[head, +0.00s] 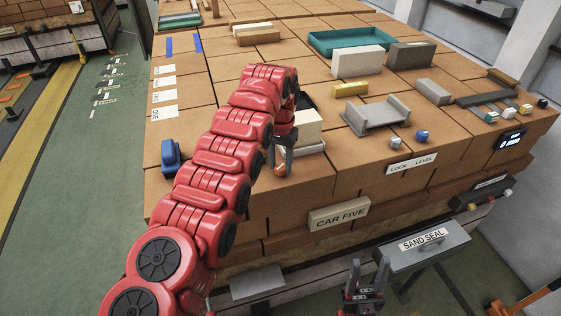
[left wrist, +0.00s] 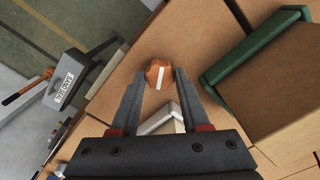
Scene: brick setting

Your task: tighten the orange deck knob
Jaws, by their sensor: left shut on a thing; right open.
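The orange deck knob (left wrist: 157,72), with a white stripe on its top, sits between the two fingertips of my left gripper (left wrist: 160,80) in the left wrist view. My left gripper (head: 283,163) is shut on the knob near the front edge of the brick deck. In the head view only a bit of the orange knob (head: 278,171) shows between the dark fingers. My right gripper (head: 364,280) is open and empty at the bottom of the head view, in front of the deck.
A cream block (head: 308,128) stands right beside my left gripper. A blue object (head: 171,154) is at the deck's left edge, and a grey channel piece (head: 376,114) lies to the right. The grey "SAND SEAL" box (head: 424,246) is close to my right gripper.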

